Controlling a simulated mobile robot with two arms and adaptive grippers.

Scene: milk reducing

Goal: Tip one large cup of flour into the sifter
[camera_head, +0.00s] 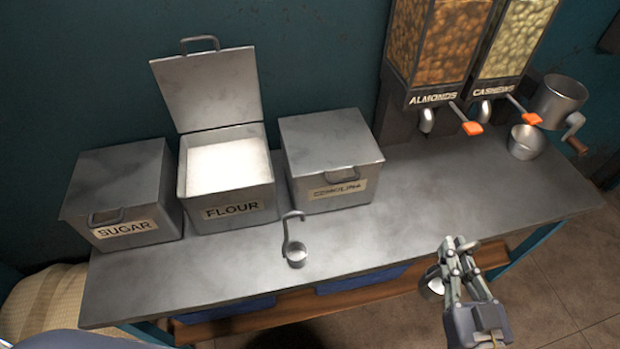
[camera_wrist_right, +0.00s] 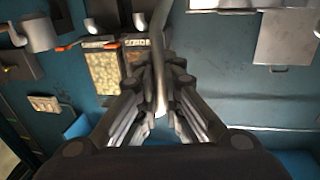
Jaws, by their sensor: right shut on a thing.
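My right gripper (camera_head: 455,246) is at the lower right, in front of the counter's front edge. It is shut on the thin metal handle of a cup. In the right wrist view the handle (camera_wrist_right: 158,50) runs up between the fingers. The flour bin (camera_head: 231,212) stands with its lid up, and white flour (camera_head: 227,164) fills much of it. A metal cylinder with a side crank, seemingly the sifter (camera_head: 562,97), is at the far right. My left gripper is not in view.
A smaller long-handled cup (camera_head: 296,256) stands on the counter (camera_head: 400,215). Closed sugar (camera_head: 120,190) and semolina (camera_head: 330,150) bins flank the flour. Almond (camera_head: 435,45) and cashew (camera_head: 515,40) dispensers stand at the back right; a metal bowl (camera_head: 527,143) is beside them. The counter's right front is clear.

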